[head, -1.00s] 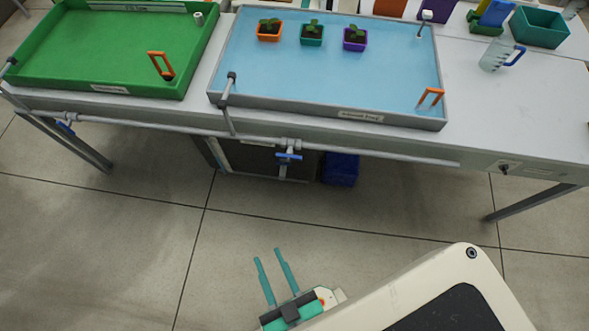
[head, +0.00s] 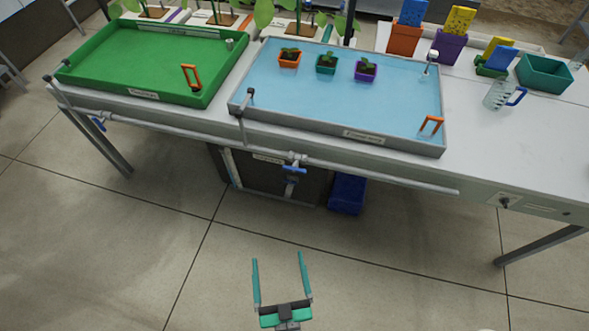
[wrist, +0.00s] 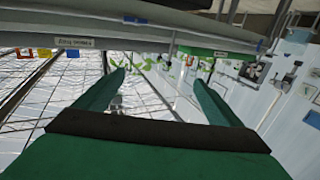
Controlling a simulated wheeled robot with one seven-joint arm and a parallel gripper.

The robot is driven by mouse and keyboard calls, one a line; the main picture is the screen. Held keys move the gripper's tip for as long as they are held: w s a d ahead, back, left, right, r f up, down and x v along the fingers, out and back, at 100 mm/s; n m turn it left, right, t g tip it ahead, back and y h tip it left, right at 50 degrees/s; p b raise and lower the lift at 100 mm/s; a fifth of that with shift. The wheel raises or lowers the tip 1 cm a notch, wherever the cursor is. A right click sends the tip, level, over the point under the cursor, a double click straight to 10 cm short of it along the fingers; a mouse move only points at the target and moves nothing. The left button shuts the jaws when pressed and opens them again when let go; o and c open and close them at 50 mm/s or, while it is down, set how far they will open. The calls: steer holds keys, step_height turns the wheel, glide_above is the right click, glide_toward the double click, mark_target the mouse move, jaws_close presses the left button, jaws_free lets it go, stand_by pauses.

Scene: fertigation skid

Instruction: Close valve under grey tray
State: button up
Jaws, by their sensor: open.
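The grey tray (head: 395,137) has a grey rim and a blue inside, and sits on the bench. Below its front side, a valve with a blue handle (head: 294,169) is on the grey pipe (head: 370,176). The handle looks roughly in line with the pipe. My gripper (head: 278,256) is open and empty, low in front of the bench and apart from the valve. The gripper's green fingers also show in the wrist view (wrist: 160,90), with nothing between them.
A green tray (head: 135,92) stands at the left, with another blue valve handle (head: 98,124) below it. A dark cabinet (head: 262,178) and a blue box (head: 347,194) stand under the bench. A switch (head: 504,202) is on the bench front. The floor before the bench is clear.

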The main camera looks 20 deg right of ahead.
mark_target(294, 171)
steer(key=w+d+f+m+g+h, duration=0.1)
steer(key=w+d, duration=0.4)
steer(key=w, duration=0.6)
steer(key=w+d+f+m+g+h, duration=0.1)
steer(key=w+d+f+m+h, duration=0.1)
steer(key=w, duration=0.9)
steer(key=w+d+f+m+h, duration=0.2)
steer(key=w+d+f+h, duration=0.2)
steer(key=w+d, duration=0.5)
steer(key=shift+w+f+g, duration=0.2)
steer(key=shift+w+f, duration=0.2)
steer(key=shift+w, duration=0.3)
steer(key=shift+w+f+g, duration=0.2)
steer(key=shift+w+f, duration=0.2)
steer(key=shift+w, duration=0.25)
steer(key=c, duration=1.1)
